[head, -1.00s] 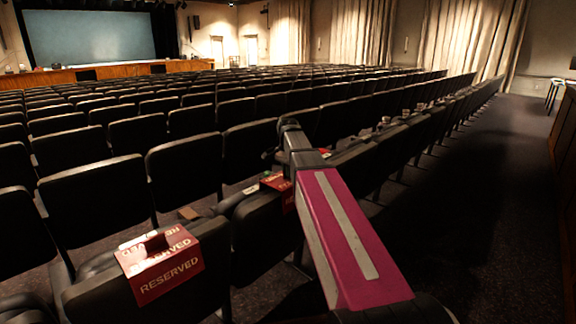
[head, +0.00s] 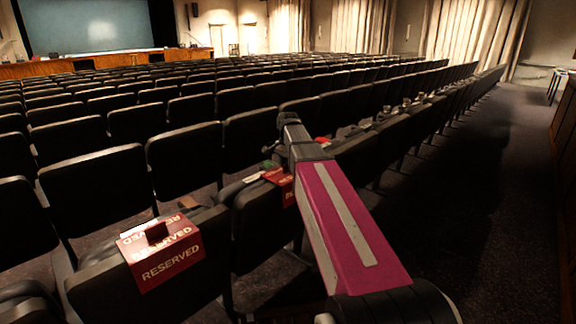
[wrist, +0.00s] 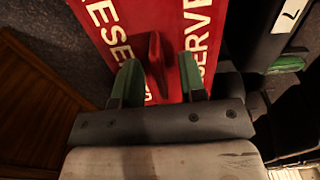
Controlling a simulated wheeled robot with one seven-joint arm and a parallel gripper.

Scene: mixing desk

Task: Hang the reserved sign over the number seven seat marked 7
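In the wrist view a red reserved sign (wrist: 115,20) with white letters and a raised red fin (wrist: 157,62) lies under my gripper (wrist: 158,80). The green fingers stand on either side of the fin, with a gap on both sides. A white tag marked 7 (wrist: 292,15) is on a dark seat (wrist: 262,40) at the upper right. In the head view one reserved sign (head: 162,260) hangs over a seat back at the lower left. Another red sign (head: 283,181) is partly hidden by my arm.
Rows of dark seats (head: 95,185) fill the left and middle. Small objects (head: 395,112) sit along the seat row beyond my arm. A carpeted aisle (head: 470,200) is clear on the right, beside a wooden desk (head: 567,145).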

